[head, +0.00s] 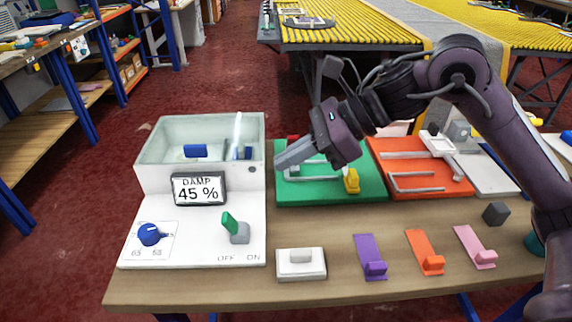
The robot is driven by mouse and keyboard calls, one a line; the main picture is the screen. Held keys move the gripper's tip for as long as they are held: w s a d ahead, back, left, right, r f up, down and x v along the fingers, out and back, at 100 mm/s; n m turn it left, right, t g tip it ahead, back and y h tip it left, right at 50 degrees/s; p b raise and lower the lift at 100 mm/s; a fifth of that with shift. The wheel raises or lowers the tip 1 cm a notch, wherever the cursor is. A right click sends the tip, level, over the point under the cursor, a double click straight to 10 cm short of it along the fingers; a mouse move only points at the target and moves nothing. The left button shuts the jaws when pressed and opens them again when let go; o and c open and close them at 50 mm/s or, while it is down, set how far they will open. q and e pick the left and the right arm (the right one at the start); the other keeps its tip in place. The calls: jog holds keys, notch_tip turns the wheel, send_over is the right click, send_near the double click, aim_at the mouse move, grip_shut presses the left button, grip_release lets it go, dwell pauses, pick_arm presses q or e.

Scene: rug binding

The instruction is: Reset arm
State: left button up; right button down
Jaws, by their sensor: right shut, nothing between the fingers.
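My right arm comes in from the right and reaches over the table. Its gripper (280,164) is shut and empty, just above the left part of the green board (330,193), close to the white machine's right side. The machine (150,180) has an open clear-walled box on top with blue pieces inside, and its display (198,189) reads "DAMP 45 %". A blue knob (149,234) sits at its front left. A green lever (231,224) stands above an "OFF ON" label. My left gripper is not in view.
An orange board (430,185) with grey bars lies right of the green one. A white switch block (301,264) and purple (370,257), orange (425,252) and pink (475,247) pieces line the table's front. A dark cube (495,214) lies near my arm. A yellow roller conveyor (350,36) stands behind.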

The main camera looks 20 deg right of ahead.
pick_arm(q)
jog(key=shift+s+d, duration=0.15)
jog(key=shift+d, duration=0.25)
